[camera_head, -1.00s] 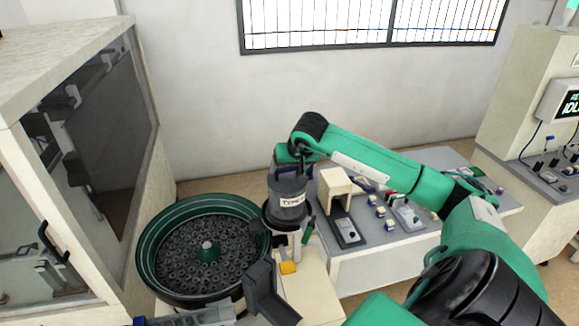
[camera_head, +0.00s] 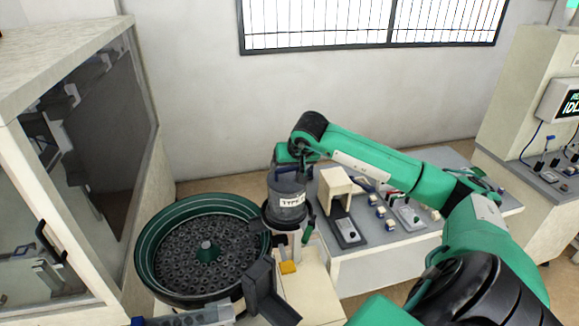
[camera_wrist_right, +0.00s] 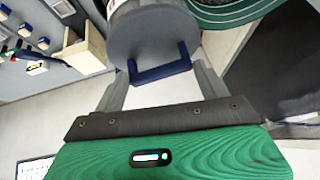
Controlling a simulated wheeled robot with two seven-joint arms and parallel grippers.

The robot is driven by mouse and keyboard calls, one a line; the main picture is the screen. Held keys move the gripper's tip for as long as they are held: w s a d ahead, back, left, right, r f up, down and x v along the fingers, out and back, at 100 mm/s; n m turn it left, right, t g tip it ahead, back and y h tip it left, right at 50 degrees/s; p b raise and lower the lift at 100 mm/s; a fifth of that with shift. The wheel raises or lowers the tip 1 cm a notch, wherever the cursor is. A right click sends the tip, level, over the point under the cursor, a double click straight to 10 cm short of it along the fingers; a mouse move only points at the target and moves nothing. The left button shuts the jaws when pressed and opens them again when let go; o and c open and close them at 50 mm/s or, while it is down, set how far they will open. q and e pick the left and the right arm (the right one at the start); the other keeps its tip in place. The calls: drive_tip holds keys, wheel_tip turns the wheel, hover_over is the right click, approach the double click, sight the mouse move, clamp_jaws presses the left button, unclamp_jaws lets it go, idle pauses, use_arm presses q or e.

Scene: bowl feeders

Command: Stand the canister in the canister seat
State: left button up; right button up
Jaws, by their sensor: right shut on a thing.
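The canister (camera_head: 287,207) is a grey cylinder with a blue handle and a white label starting "TYPE". It is upright. In the right wrist view its large grey body (camera_wrist_right: 155,35) is at the top. My right gripper (camera_head: 288,167) is above it, shut on the blue handle (camera_wrist_right: 161,72), which lies between the fingers. The canister seat appears to be the dark round holder (camera_head: 270,222) directly under the canister, beside the bowl. The canister hides most of it, so I cannot tell whether the canister's base rests in it. My left gripper is not in view.
A green-rimmed bowl feeder (camera_head: 150,232) full of dark small parts stands just left of the canister. A grey bench (camera_head: 375,252) with a cream block (camera_head: 333,184) and small controls is to the right. A glass-fronted cabinet (camera_head: 110,140) stands at the left.

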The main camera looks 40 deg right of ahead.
drive_tip(key=shift+f, duration=0.15)
drive_tip(key=o, duration=1.6)
drive_tip(key=shift+o, duration=0.2)
drive_tip(key=shift+s+a+r, duration=0.1)
drive_tip(key=shift+s+r, duration=0.2)
drive_tip(key=shift+r, duration=0.2)
drive_tip(key=shift+p+v, duration=0.3)
drive_tip(key=shift+v, duration=1.75)
drive_tip(key=shift+p+v, duration=0.3)
drive_tip(key=shift+v, duration=2.6)
drive_tip(key=shift+f, duration=0.15)
